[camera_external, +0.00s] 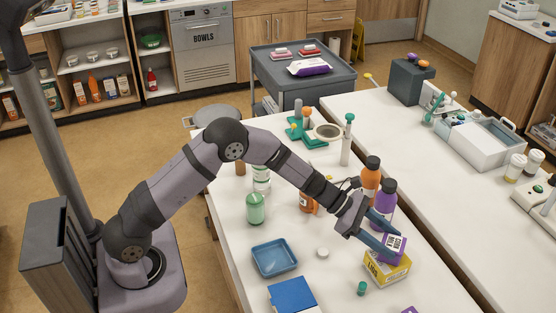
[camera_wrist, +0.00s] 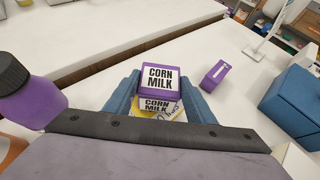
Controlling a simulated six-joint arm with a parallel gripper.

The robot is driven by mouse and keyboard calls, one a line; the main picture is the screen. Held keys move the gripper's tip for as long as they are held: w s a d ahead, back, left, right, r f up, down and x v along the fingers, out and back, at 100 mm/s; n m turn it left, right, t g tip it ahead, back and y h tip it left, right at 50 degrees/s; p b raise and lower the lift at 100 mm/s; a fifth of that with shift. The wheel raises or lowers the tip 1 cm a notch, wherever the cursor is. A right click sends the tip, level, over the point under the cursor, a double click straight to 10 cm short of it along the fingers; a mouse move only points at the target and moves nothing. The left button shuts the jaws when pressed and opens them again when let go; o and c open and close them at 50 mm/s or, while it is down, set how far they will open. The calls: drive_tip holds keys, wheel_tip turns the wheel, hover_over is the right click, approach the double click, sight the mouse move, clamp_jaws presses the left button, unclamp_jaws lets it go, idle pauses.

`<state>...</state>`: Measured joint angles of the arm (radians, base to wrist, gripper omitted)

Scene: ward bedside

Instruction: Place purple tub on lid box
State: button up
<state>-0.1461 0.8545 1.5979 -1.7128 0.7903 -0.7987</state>
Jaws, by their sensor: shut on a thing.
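The purple tub (camera_external: 397,242), with a white "CORN MILK" label, is between the blue fingers of my gripper (camera_external: 382,232). In the wrist view the purple tub (camera_wrist: 161,68) sits upright between the two fingertips (camera_wrist: 160,92), which are shut on its sides. The yellow lid box (camera_external: 386,272) stands on the white table directly under the tub. The tub is over the top of the box, at or very near its surface; I cannot tell if they touch. In the wrist view only bits of the yellow box (camera_wrist: 180,115) show below the tub.
A purple bottle (camera_external: 384,204) and an orange bottle (camera_external: 370,178) stand close behind my gripper. A blue tray (camera_external: 274,258), a blue box (camera_external: 292,294) and a small green-capped bottle (camera_external: 361,288) are to the left. A small purple box (camera_wrist: 215,74) lies nearby.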

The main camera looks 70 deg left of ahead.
drive_tip(key=o, duration=1.2)
drive_tip(key=shift+a+r, duration=0.1)
drive_tip(key=shift+r, duration=0.1)
drive_tip(key=b+v, duration=0.2)
drive_tip(key=v, duration=1)
drive_tip(key=shift+f, duration=0.15)
drive_tip(key=shift+s, duration=0.15)
